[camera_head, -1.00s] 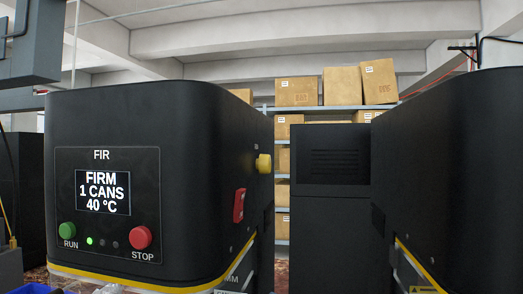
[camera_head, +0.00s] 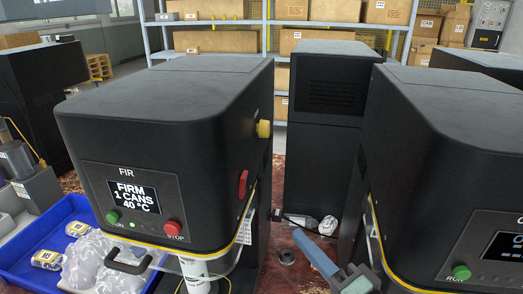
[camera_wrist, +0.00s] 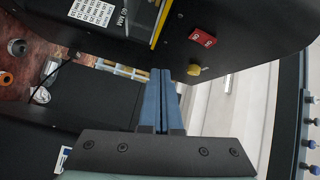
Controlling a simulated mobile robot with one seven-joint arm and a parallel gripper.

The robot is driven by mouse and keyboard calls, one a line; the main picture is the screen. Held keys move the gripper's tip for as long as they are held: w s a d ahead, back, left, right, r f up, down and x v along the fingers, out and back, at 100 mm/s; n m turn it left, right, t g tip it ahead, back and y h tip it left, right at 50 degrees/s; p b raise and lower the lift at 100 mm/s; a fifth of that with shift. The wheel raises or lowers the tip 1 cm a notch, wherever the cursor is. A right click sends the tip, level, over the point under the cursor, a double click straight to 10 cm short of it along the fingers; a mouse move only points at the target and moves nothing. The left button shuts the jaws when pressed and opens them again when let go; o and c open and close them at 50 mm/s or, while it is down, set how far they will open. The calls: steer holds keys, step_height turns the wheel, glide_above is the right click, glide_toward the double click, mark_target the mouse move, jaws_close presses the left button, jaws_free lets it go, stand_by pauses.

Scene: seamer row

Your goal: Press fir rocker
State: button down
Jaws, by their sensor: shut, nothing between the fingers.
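The black machine marked FIR (camera_head: 165,150) stands left of centre in the head view. Its screen (camera_head: 134,197) reads FIRM, 1 CANS, 40 °C. The red rocker (camera_head: 243,184) is on the machine's right side, below a yellow knob (camera_head: 263,129). In the wrist view the rocker (camera_wrist: 203,37) shows small white marks at upper right, close to the yellow knob (camera_wrist: 194,70). Which way it is tipped I cannot tell. My gripper (camera_head: 299,235) is shut and empty, with blue fingers, right of and below the rocker and apart from it. Its fingertips (camera_wrist: 160,71) meet in the wrist view.
A second black machine (camera_head: 450,150) stands close on the right, leaving a narrow gap. A black cabinet (camera_head: 325,140) closes the gap's back. FIR's front has a green RUN button (camera_head: 113,217) and a red STOP button (camera_head: 173,228). A blue tray (camera_head: 30,258) holds bagged items at left.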

mark_target(244, 185)
steer(key=s+d+r+m+y+p, duration=0.1)
steer(key=s+d+r+m+p, duration=0.1)
steer(key=r+p, duration=0.3)
steer(key=shift+s+r+m+y+p, duration=0.4)
steer(key=shift+s+p, duration=0.5)
steer(key=shift+p, duration=0.55)
steer(key=shift+a, duration=0.1)
steer(key=s+a+p+x, duration=0.1)
steer(key=p+x, duration=0.4)
steer(key=x, duration=0.8)
steer(key=shift+s+a+p, duration=0.25)
steer(key=shift+a+p, duration=0.15)
steer(key=shift+a, duration=0.2)
steer(key=shift+r, duration=0.15)
